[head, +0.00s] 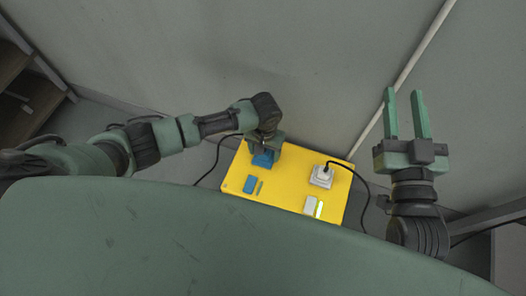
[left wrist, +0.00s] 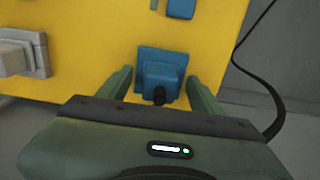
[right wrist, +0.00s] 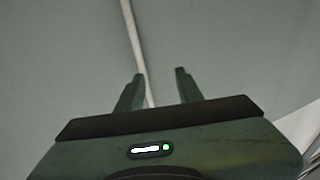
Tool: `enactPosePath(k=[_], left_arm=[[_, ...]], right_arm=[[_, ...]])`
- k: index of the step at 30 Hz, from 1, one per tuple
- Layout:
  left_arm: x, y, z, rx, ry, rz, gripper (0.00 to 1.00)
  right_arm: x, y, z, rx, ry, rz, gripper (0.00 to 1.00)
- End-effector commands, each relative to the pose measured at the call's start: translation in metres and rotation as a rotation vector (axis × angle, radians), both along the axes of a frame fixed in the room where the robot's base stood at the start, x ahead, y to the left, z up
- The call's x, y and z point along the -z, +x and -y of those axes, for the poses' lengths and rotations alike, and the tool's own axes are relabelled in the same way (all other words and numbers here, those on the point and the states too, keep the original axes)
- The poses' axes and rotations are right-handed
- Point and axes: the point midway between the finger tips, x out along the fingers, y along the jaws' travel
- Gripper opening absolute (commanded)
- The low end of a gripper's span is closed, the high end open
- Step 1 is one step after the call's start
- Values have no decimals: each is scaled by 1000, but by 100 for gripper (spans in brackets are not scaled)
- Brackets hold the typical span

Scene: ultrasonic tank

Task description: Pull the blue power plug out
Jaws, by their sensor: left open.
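The blue power plug (left wrist: 160,78) sits in its blue socket (left wrist: 148,54) on the yellow board (head: 282,184). It also shows partly in the head view (head: 263,159), below my left gripper. My left gripper (head: 266,148) is open, with one finger on each side of the blue plug; the left wrist view (left wrist: 162,84) shows small gaps beside it. A dark cord comes out of the plug's back toward the gripper. My right gripper (head: 404,92) is open and empty, raised to the right of the board; it also shows in the right wrist view (right wrist: 160,80).
A white plug (head: 323,172) in a white socket sits on the board's right, with a black cable. A grey wall stands behind.

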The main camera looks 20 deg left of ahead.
Motion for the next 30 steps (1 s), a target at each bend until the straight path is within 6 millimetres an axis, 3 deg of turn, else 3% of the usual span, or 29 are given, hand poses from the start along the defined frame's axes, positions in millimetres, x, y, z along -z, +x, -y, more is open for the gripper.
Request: enactPosePath(k=[30], left_arm=[[0, 0, 0, 0, 0, 0, 65]], right_arm=[[26, 1, 4, 10, -37, -134, 36]])
